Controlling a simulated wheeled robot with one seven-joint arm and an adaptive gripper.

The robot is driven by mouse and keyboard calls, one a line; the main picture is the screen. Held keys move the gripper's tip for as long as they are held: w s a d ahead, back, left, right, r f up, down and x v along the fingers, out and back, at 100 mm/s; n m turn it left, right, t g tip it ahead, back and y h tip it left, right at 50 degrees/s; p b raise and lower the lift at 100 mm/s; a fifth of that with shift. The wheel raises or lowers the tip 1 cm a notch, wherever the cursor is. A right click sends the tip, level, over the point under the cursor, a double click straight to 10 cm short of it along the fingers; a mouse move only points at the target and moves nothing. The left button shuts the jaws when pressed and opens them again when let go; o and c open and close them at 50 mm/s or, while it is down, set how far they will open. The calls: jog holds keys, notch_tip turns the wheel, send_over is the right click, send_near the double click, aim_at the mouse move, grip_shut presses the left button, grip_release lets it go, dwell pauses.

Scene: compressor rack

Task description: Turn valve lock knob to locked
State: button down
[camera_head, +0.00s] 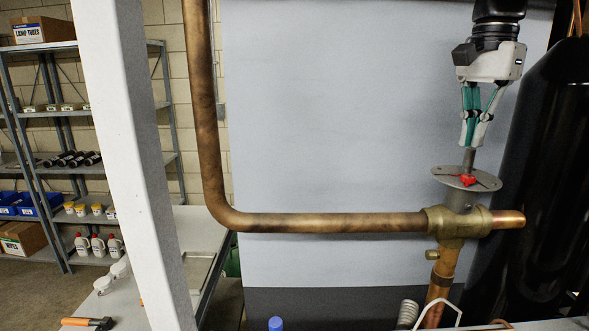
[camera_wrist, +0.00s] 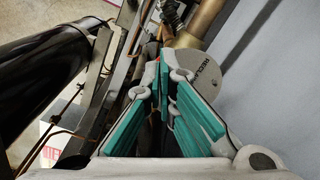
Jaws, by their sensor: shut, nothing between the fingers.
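The valve lock knob (camera_head: 467,180) is a small red piece on a round grey disc (camera_head: 445,174), on top of the brass valve body (camera_head: 458,222). A grey stem (camera_head: 469,157) rises from the middle of the disc. My gripper (camera_head: 473,146) points down just above the stem, its green-padded fingers together and empty. I cannot tell whether the fingertips touch the stem. In the wrist view, part of the disc (camera_wrist: 195,75) with dark lettering shows beyond my gripper (camera_wrist: 161,68). The fingers hide most of the knob there; only a speck of red shows.
A copper pipe (camera_head: 330,222) runs left from the valve and bends upward. A black cylinder (camera_head: 540,180) stands close on the right. A grey panel (camera_head: 330,110) lies behind. A white post (camera_head: 130,160) and shelves (camera_head: 60,115) are at left.

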aim_at(468, 181)
notch_tip(468, 181, down, 7)
jog(key=b, duration=0.4)
jog(key=shift+s+n+b, duration=0.3)
jog(key=shift+s+n, duration=0.05)
jog(key=shift+n, duration=0.05)
jog(key=shift+f, duration=0.1)
jog(key=shift+w+a+p, duration=0.35)
jog(key=shift+w+p, duration=0.15)
jog(key=shift+p, duration=0.6)
dwell(0.6)
jog(key=shift+w+a+r+p, duration=0.1)
jog(key=shift+w+r+p, duration=0.1)
jog(key=shift+w+p, duration=0.4)
dwell(0.6)
jog(key=shift+s+a, duration=0.2)
